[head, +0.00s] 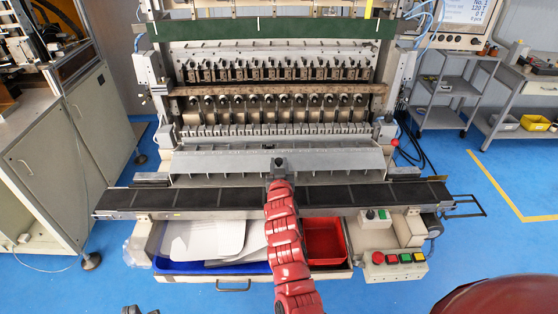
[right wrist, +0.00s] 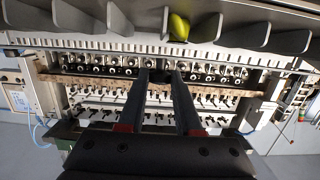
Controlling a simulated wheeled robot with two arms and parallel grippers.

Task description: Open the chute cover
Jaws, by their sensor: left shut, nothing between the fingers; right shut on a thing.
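The chute cover (head: 225,161) is a long grey slanted panel at the front of the coil winder, above the dark conveyor. Several upright fins show below its front edge. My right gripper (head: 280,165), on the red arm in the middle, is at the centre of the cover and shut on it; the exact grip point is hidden. In the right wrist view its fingers (right wrist: 161,75) reach towards the machine, with a yellow-green piece (right wrist: 179,28) among the fins beyond. My left gripper (head: 131,310) is low at the bottom left edge, mostly cut off, shut and empty, far from the cover.
The dark conveyor (head: 215,198) runs across the front. Below it are a blue tray (head: 190,266) with white sheets and a red bin (head: 326,241). A button box (head: 398,258) stands at right. A grey cabinet (head: 80,145) is at left. The blue floor at right is clear.

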